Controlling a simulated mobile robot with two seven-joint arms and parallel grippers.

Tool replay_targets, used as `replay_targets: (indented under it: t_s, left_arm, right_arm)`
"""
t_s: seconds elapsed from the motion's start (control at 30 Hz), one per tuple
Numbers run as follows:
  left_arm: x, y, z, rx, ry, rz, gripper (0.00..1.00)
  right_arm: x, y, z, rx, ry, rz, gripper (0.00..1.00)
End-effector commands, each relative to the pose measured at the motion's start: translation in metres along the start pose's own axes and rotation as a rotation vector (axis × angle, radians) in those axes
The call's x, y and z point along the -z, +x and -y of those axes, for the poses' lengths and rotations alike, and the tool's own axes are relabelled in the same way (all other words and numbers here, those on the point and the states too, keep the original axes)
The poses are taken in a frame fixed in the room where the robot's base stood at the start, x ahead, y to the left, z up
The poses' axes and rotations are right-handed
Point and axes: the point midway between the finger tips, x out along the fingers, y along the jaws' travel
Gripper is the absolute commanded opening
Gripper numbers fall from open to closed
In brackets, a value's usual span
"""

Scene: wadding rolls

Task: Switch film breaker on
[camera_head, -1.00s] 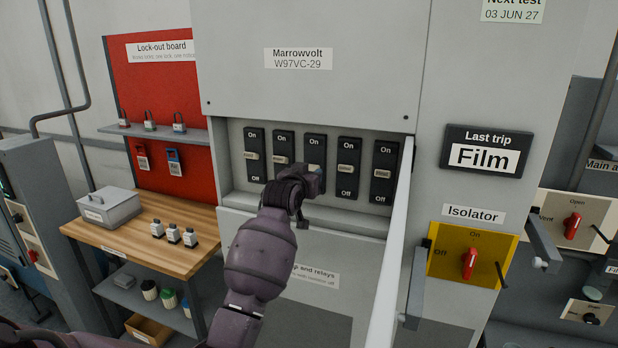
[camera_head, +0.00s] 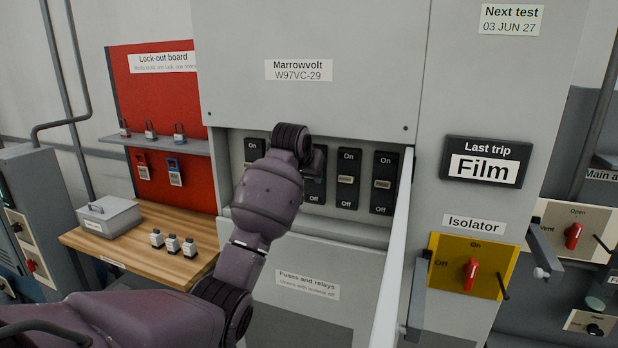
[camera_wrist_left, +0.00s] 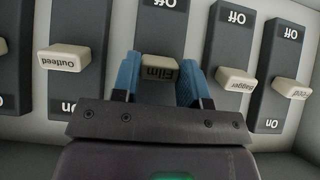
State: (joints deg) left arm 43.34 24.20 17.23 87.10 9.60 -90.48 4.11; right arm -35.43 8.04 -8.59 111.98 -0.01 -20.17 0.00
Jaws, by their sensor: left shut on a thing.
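The Film breaker is the middle one in a row of several black breakers. In the head view its plate (camera_head: 316,192) is partly hidden behind my left arm, with "Off" showing at its bottom. In the left wrist view, which is upside down, its cream lever (camera_wrist_left: 158,70) marked "Film" sits between the blue fingers of my left gripper (camera_wrist_left: 157,60). The gripper is shut on this lever. In the head view the wrist (camera_head: 291,143) is at the panel and the fingers are mostly hidden. Whether the lever is on or off cannot be told. My right gripper is not in view.
Neighbouring levers stand close on both sides, Outfeed (camera_wrist_left: 62,58) and Bagger (camera_wrist_left: 235,79) in the left wrist view. An open white door (camera_head: 392,255) juts out right of the row. The yellow isolator (camera_head: 450,268) is further right. A wooden bench (camera_head: 150,252) stands left.

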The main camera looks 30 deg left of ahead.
Motion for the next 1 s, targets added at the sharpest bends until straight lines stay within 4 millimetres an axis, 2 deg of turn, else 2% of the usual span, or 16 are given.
replay_targets:
  t_s: [0.63, 0.67, 0.8, 0.83, 1.0]
  left_arm:
    - [0.0019, -0.0003, 0.0, 0.0, 0.0, 0.056, 0.17]
    - [0.0019, -0.0003, 0.0, 0.0, 0.0, 0.056, 0.42]
    - [0.002, -0.0003, 0.0, 0.0, 0.0, 0.055, 0.63]
    - [0.002, -0.0003, 0.0, 0.0, 0.0, 0.055, 0.66]
    - [0.0022, -0.0004, -0.0001, -0.001, 0.0, 0.055, 0.66]
  right_arm:
    - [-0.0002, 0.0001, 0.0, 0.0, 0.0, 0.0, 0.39]
    - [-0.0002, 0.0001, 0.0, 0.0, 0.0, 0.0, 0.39]
    - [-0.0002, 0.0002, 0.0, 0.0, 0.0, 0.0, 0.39]
    - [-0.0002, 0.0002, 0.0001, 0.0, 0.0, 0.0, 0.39]
    - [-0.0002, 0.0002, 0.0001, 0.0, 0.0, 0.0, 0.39]
